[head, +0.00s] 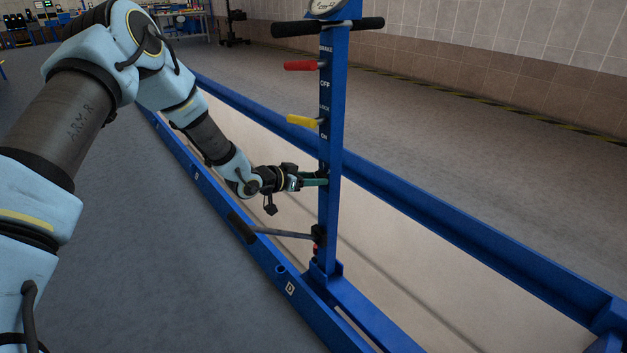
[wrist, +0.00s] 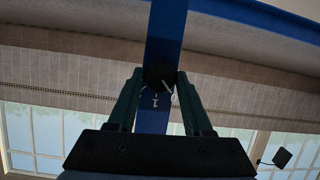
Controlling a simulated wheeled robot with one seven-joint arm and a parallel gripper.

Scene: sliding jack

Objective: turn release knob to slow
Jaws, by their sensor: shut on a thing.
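The release knob (wrist: 160,76) is a dark round knob with a light pointer line, on the face of the blue post (head: 334,135). In the wrist view it sits between the green fingers of my gripper (wrist: 158,84), which are shut on it from both sides. In the head view my gripper (head: 325,182) reaches the post from the left, below the yellow lever. The fingers largely hide the knob there, so its setting is unclear.
Above my gripper are a yellow lever (head: 302,121), a red lever (head: 300,66) and a black crossbar handle (head: 300,28). Below it a black-gripped pump handle (head: 242,229) sticks out left. Blue rails (head: 224,222) run along both sides of the pit.

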